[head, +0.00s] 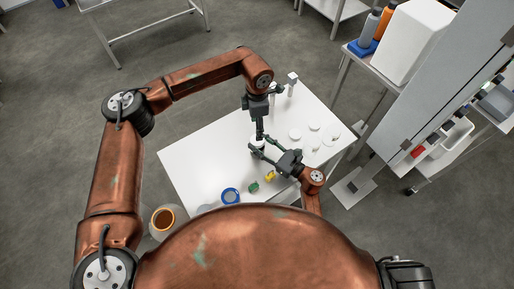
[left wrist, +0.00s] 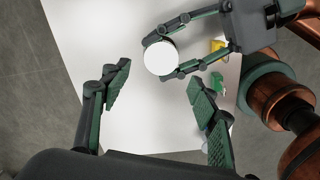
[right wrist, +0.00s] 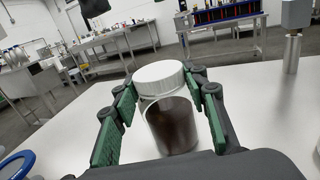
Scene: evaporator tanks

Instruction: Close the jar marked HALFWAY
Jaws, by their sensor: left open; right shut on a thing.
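The jar (right wrist: 170,125) is clear with dark brown contents and stands upright on the white table. A white lid (right wrist: 158,75) sits on its mouth; I cannot tell how tightly. No HALFWAY marking is readable. My right gripper (head: 258,150) is shut around the jar from the side, just below the lid. My left gripper (head: 258,133) points down above the jar, its fingers open and apart from the lid. In the left wrist view the lid (left wrist: 160,57) is a white disc beyond the fingertips, with the right gripper's fingers on either side.
White round pieces (head: 295,134) lie right of the jar. Upright posts (head: 292,84) stand at the table's far edge. A yellow piece (head: 270,176), a green piece (head: 253,188) and a blue ring (head: 231,195) are near the front edge. The table's left part is clear.

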